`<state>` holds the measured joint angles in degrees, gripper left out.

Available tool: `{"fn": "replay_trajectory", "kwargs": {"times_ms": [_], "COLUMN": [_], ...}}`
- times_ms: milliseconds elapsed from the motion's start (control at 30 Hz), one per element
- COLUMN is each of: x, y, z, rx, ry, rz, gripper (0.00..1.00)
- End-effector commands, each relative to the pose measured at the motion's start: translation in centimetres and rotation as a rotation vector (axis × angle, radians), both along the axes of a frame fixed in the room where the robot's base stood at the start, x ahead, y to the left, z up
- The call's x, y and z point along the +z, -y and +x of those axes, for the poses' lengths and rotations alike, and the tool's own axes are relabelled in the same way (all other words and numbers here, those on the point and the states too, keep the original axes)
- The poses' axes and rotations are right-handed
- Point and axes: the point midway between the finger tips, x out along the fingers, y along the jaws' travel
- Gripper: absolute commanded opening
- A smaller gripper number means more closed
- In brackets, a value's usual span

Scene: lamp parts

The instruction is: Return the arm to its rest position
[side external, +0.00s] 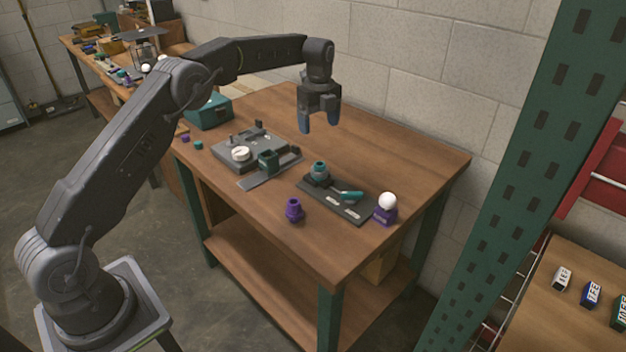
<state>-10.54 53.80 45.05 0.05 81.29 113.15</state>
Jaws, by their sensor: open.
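My gripper (319,122) hangs above the back part of the wooden table (420,162), fingers pointing down. It is open and empty, clear of the parts on the table. A dark base plate (349,209) lies toward the front right of the table, with a teal and grey round part (319,172) at its left end and a teal lever-like part (348,194) on it. A purple part (294,210) stands upright left of the plate. A white bulb (388,201) sits on a purple block (384,216) at the plate's right end.
A brick wall (420,70) runs behind the table. A green post (525,150) stands at the right. The table's right rear is clear.

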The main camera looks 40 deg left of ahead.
Motion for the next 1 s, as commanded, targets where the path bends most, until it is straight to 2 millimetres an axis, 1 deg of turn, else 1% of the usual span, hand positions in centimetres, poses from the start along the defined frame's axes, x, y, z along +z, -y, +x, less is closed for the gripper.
{"fn": "replay_trajectory", "kwargs": {"times_ms": [67, 167, 200, 267, 300, 367, 400, 467, 500, 567, 600, 667, 700, 767, 800, 867, 900, 967, 1000], "x": [1.5, 4.2, 5.5, 7.4, 8.6, 10.3, 11.3, 12.6, 13.4, 14.4, 14.9, 15.5, 15.8, 16.0, 16.0, 15.9, 15.7, 15.1, 14.6], "y": [0.4, 1.3, 1.8, 2.6, 3.1, 3.9, 4.4, 5.1, 5.6, 6.2, 6.7, 7.3, 7.7, 8.2, 8.6, 9.1, 9.4, 9.8, 10.0], "z": [-0.5, -1.9, -2.7, -4.2, -5.3, -7.1, -8.4, -10.4, -11.8, -14.0, -15.5, -17.8, -19.4, -21.8, -23.4, -25.8, -27.3, -29.7, -31.2], "rx": [0.037, 0.139, 0.193, 0.282, 0.344, 0.436, 0.497, 0.589, 0.651, 0.743, 0.803, 0.894, 0.955, 1.046, 1.106, 1.195, 1.254, 1.345, 1.403], "ry": [0.015, 0.046, 0.062, 0.087, 0.104, 0.13, 0.148, 0.173, 0.189, 0.212, 0.228, 0.25, 0.263, 0.283, 0.295, 0.311, 0.322, 0.335, 0.341], "rz": [0.002, 0.004, 0.004, 0.002, -0.002, -0.009, -0.016, -0.029, -0.04, -0.057, -0.07, -0.092, -0.109, -0.135, -0.155, -0.186, -0.21, -0.246, -0.27], "gripper": [0.78, 0.78, 0.78, 0.78, 0.78, 0.78, 0.78, 0.78, 0.78, 0.78, 0.78, 0.78, 0.78, 0.78, 0.78, 0.78, 0.78, 0.78, 0.78]}}
